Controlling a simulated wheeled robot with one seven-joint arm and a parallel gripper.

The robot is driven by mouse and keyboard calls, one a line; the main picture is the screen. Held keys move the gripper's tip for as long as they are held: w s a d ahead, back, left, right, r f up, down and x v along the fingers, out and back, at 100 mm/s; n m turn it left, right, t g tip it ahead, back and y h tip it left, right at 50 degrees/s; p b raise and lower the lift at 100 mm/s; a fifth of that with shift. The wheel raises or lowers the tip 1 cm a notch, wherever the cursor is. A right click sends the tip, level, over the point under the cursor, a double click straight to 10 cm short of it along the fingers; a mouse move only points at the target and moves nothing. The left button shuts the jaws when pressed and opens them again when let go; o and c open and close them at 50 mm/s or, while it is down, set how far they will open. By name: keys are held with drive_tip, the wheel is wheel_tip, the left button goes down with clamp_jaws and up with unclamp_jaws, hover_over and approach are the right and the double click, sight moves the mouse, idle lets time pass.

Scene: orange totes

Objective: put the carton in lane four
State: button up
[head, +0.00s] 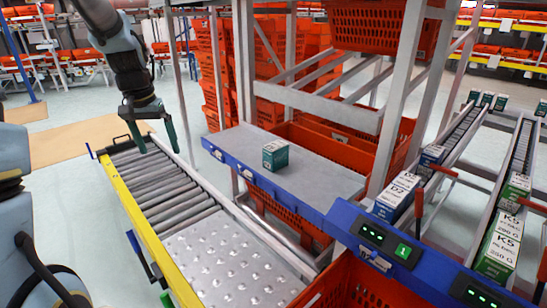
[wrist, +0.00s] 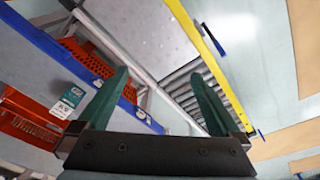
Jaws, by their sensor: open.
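A small green and white carton (head: 275,154) stands upright on the grey shelf (head: 315,172) with the blue front rail. It also shows at the left of the wrist view (wrist: 68,102). My gripper (head: 154,143) is open and empty, with green fingers pointing down above the far end of the roller conveyor, left of the carton and apart from it. In the wrist view the spread fingers (wrist: 158,78) have nothing between them. Sloping lanes at the right hold cartons, D2 ones (head: 397,194) and K5 ones (head: 500,245). A green sign (head: 403,250) reads 1; I cannot make out a lane four sign.
The roller conveyor (head: 165,190) with a yellow side rail leads to a bare metal ball plate (head: 225,262). Metal posts (head: 394,100) stand between shelf and lanes. Orange totes (head: 375,22) hang above and stack behind. Red levers (head: 419,204) stick up by the lanes.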

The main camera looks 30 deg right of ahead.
drive_tip(key=w+d+m+g, duration=0.1)
drive_tip(key=w+d+m, duration=0.15)
drive_tip(key=d, duration=0.55)
drive_tip(key=w+d+m, duration=0.2)
drive_tip(key=w+d, duration=0.2)
drive_tip(key=d, duration=0.4)
drive_tip(key=m+g+h, duration=0.1)
drive_tip(key=m+h, duration=0.1)
drive_tip(key=m, duration=0.3)
approach(275, 144)
drive_tip(key=shift+w+a+f, duration=0.15)
drive_tip(key=shift+w+f, duration=0.05)
drive_tip(key=shift+f, duration=0.05)
drive_tip(key=shift+s+d+f, duration=0.15)
drive_tip(key=shift+d+f, duration=0.1)
drive_tip(key=shift+f, duration=0.15)
drive_tip(key=p+x, duration=0.3)
drive_tip(key=x, duration=0.7)
drive_tip(key=shift+s+p, duration=0.15)
drive_tip(key=shift+p, duration=0.15)
drive_tip(key=shift+r, duration=0.1)
clamp_jaws()
